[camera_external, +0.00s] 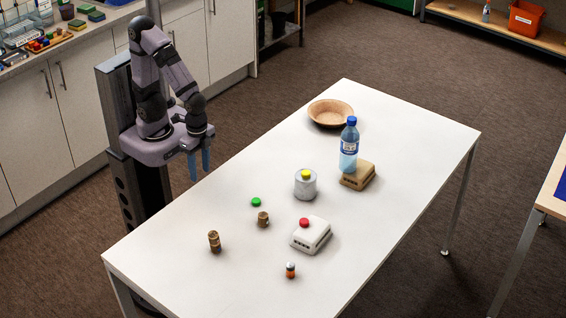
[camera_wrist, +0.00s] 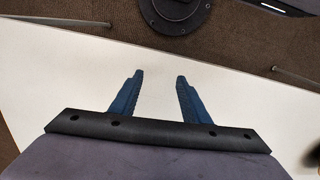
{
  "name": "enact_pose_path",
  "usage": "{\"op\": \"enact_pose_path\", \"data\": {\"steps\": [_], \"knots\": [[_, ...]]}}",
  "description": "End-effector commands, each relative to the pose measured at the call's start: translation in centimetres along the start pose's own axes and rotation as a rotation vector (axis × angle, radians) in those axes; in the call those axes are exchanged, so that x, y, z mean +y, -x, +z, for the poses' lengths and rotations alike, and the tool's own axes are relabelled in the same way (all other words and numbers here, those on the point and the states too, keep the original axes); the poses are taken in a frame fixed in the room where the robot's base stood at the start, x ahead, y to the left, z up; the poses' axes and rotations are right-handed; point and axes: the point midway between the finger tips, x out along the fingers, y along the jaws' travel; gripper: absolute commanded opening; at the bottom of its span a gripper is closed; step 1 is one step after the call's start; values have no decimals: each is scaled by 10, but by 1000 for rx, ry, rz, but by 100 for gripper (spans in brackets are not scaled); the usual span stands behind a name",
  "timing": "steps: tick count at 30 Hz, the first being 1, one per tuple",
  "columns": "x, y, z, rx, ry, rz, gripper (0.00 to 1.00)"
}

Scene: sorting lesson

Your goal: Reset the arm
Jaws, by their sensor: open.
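My gripper (camera_external: 201,157) hangs at the left long edge of the white table (camera_external: 390,210), with its blue fingers pointing down. In the wrist view my gripper (camera_wrist: 158,88) shows two blue fingers apart with nothing between them. The white table top (camera_wrist: 70,85) lies beyond them. My arm is folded close above its own column, clear of the objects on the table.

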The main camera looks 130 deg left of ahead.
Motion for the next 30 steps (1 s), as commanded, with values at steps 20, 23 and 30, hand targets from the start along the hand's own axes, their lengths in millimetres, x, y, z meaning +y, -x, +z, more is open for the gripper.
{"op": "enact_pose_path", "data": {"steps": [20, 23, 30], "knots": [[-5, 19, 2, 10, -74, -40, 42], [-4, 38, 2, 10, -74, -40, 42], [-2, 91, 3, 10, -73, -40, 42]]}}
